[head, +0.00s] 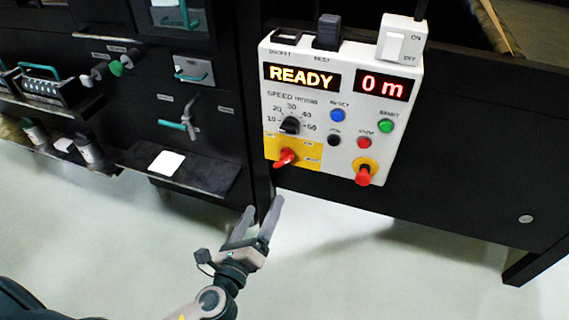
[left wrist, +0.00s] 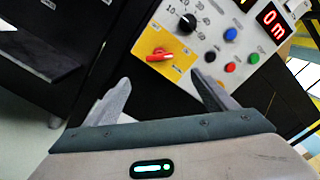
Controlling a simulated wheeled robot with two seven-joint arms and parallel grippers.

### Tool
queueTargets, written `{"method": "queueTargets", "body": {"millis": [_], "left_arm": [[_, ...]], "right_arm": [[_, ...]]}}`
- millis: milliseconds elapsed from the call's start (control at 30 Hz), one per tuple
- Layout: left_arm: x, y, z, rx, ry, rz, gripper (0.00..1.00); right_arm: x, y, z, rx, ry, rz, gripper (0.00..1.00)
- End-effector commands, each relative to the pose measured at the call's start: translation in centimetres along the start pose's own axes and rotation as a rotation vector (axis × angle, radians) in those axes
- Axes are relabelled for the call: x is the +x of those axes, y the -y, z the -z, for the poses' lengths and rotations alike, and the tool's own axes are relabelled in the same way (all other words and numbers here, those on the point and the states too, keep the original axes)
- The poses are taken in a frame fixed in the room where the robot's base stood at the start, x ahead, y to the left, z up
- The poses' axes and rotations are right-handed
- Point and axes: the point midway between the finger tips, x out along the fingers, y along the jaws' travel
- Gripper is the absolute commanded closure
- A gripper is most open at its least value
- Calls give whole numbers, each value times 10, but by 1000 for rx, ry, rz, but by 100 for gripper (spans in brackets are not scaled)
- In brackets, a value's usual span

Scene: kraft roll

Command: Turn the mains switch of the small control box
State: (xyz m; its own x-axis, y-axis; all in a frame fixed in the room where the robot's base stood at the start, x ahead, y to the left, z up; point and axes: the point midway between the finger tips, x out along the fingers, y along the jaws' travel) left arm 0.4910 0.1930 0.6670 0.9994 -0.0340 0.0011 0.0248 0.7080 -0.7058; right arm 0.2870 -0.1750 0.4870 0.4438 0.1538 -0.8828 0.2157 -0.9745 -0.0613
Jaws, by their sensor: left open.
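The small control box (head: 341,110) is a white panel on the dark machine front, with displays reading "READY" and "0 m". The red mains switch (head: 285,157) sits on a yellow plate at its lower left. In the left wrist view the red switch (left wrist: 159,55) shows beyond and between the fingertips. My left gripper (head: 263,207) is open and empty, below and slightly left of the switch and apart from it. Its two fingers also show in the left wrist view (left wrist: 160,88). My right gripper is not in view.
A red knob on a round yellow plate (head: 364,172) is at the box's lower right. A black speed dial (head: 290,125) and several coloured buttons are above. A dark shelf (head: 205,178) with a white card (head: 166,163) juts out at left. The floor below is clear.

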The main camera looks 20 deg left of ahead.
Motion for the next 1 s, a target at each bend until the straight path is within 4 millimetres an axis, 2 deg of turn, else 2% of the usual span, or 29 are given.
{"method": "queueTargets", "body": {"millis": [167,367,1000], "left_arm": [[10,0,0,-1,0,1,22],[35,1,0,-1,1,1,22],[144,0,0,-1,1,0,22]], "right_arm": [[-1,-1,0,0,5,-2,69],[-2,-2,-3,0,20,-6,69],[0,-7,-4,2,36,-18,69]]}}
